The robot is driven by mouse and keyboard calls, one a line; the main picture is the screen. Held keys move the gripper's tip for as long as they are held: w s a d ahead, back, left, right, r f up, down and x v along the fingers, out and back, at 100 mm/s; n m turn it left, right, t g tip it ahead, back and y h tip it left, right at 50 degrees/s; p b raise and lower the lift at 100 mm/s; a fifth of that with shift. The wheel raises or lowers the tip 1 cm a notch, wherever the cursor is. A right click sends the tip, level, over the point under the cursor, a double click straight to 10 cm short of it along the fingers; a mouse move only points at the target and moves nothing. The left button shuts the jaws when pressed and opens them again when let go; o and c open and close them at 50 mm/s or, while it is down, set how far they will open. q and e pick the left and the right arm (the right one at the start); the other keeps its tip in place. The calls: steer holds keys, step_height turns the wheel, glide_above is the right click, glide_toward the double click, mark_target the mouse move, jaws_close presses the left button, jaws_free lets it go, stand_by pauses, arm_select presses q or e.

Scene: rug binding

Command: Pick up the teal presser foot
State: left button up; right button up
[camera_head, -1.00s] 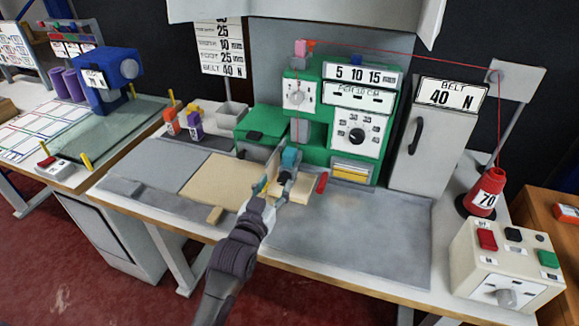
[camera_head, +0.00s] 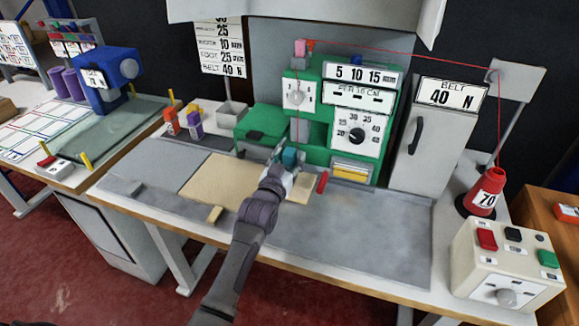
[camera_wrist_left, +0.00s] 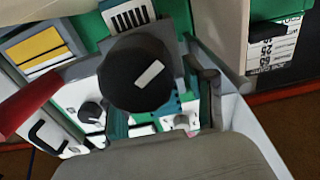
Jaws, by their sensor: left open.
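The teal presser foot (camera_head: 290,156) is at the front of the green machine (camera_head: 311,158), low under its head. My left gripper (camera_head: 283,166) is right at it, its open fingers around or just in front of the foot; I cannot tell whether they touch it. In the left wrist view a patch of teal (camera_wrist_left: 168,108) shows between the fingers, partly hidden behind a black round part (camera_wrist_left: 138,76) with a white mark. My right gripper is not in view.
A beige rug piece (camera_head: 222,182) lies on the grey table, with a small wooden block (camera_head: 214,214) at its front edge. A red lever (camera_head: 322,182) is just right of the gripper. An orange foot (camera_head: 172,122) and a purple foot (camera_head: 195,125) stand at the left.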

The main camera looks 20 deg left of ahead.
arm_select(q)
jaws_close()
steer(key=shift+r, duration=0.15)
